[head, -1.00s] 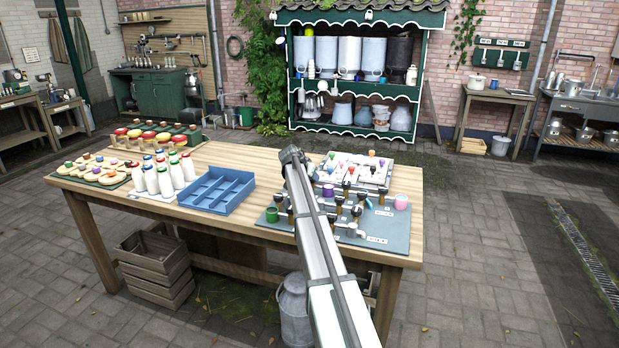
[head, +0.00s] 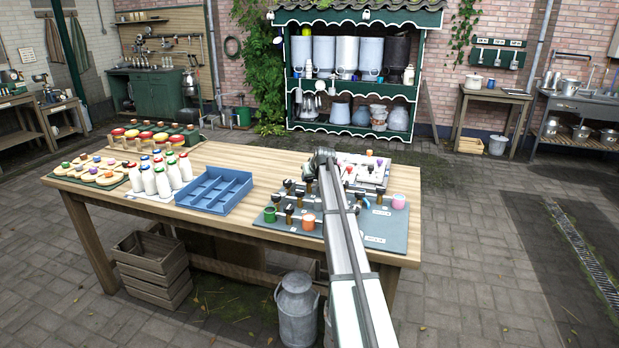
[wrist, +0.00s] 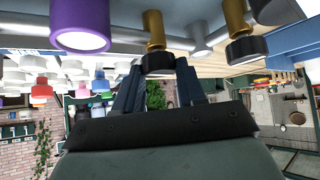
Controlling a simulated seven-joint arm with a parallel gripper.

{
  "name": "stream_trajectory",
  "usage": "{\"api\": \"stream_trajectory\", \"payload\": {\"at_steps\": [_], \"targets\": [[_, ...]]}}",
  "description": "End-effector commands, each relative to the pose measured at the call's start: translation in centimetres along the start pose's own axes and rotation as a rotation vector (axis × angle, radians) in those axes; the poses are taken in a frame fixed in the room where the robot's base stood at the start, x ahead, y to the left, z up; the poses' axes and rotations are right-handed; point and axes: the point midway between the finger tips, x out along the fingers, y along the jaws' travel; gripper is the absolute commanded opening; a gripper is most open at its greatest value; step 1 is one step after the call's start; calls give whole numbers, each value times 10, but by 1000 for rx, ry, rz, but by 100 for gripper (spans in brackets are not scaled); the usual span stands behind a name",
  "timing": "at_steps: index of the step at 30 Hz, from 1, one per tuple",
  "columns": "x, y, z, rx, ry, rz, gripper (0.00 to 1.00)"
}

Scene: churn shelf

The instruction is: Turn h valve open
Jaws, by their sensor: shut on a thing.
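In the wrist view, my gripper (wrist: 158,76) is shut on a black valve knob (wrist: 158,62) on a brass stem, one dark finger on each side. The picture is upside down there. Another brass valve with a black knob (wrist: 246,48) is beside it, apart from the fingers. A purple cup (wrist: 80,30) is on the other side. In the head view, my arm hides the fingers and the held knob. The grey-blue valve board (head: 390,238) lies at the table's right end. Its labels are too small to read, so I cannot tell which valve is h.
A green cup (head: 269,214), an orange cup (head: 308,221) and a pink cup (head: 398,200) stand on the board. A blue divided tray (head: 215,190) and white bottles (head: 163,182) are to the left. A white tray (head: 365,180) of small coloured-topped items is behind.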

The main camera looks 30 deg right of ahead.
Motion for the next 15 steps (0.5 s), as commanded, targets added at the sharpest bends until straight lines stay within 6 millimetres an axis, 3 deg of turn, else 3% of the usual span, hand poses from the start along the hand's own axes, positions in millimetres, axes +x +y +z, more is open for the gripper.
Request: {"api": "stream_trajectory", "payload": {"at_steps": [15], "targets": [[0, 2, 1, -101, -4, -98, 9]]}}
